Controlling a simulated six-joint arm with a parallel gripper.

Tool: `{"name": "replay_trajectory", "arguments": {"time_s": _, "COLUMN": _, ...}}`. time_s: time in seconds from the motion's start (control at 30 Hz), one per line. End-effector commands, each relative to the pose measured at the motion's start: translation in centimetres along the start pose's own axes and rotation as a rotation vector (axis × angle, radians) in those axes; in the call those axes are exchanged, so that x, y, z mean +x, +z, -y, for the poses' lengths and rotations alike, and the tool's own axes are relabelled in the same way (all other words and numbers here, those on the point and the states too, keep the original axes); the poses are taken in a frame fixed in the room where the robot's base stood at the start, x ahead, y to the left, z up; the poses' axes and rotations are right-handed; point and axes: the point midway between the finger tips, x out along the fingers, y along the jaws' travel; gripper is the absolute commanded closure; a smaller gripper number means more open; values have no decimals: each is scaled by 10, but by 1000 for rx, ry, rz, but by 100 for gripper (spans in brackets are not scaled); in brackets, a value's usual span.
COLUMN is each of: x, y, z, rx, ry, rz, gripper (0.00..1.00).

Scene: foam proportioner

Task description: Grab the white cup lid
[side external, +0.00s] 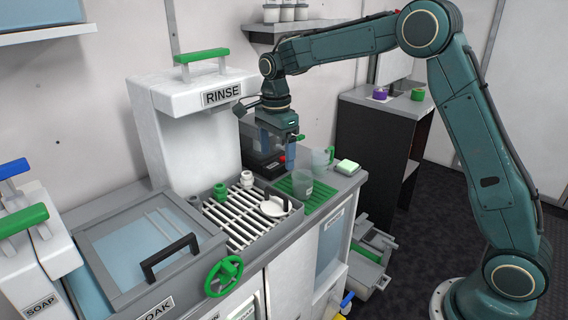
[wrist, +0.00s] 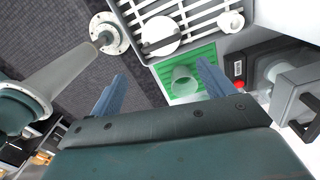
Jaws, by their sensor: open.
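The white cup lid (side external: 274,206) is a flat round disc with a dark upright handle. It lies on the slatted white rack near its right end; in the wrist view it (wrist: 168,28) shows at the top, with the dark handle across it. My gripper (side external: 291,166) is above and behind the lid, over the far part of the counter, pointing down. In the wrist view my gripper (wrist: 161,70) has its two blue fingers wide apart with nothing held between them. The lid is beyond the fingertips, not touched.
The RINSE unit (side external: 190,130) rises behind.

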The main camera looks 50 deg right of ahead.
Motion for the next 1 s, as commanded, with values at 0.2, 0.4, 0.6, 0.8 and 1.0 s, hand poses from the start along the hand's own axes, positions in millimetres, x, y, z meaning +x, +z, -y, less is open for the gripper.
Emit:
{"name": "replay_trajectory", "arguments": {"time_s": 0.2, "x": 3, "y": 0, "z": 3, "rx": 19, "ry": 5, "rz": -1, "gripper": 19}}
{"name": "replay_trajectory", "arguments": {"time_s": 0.4, "x": 11, "y": 0, "z": 2, "rx": 17, "ry": 7, "rz": -1, "gripper": 19}}
{"name": "replay_trajectory", "arguments": {"time_s": 0.6, "x": 35, "y": 0, "z": 2, "rx": 16, "ry": 8, "rz": -1, "gripper": 19}}
{"name": "replay_trajectory", "arguments": {"time_s": 0.8, "x": 65, "y": 0, "z": 2, "rx": 16, "ry": 8, "rz": -1, "gripper": 19}}
{"name": "replay_trajectory", "arguments": {"time_s": 1.0, "x": 85, "y": 0, "z": 2, "rx": 16, "ry": 5, "rz": -1, "gripper": 19}}
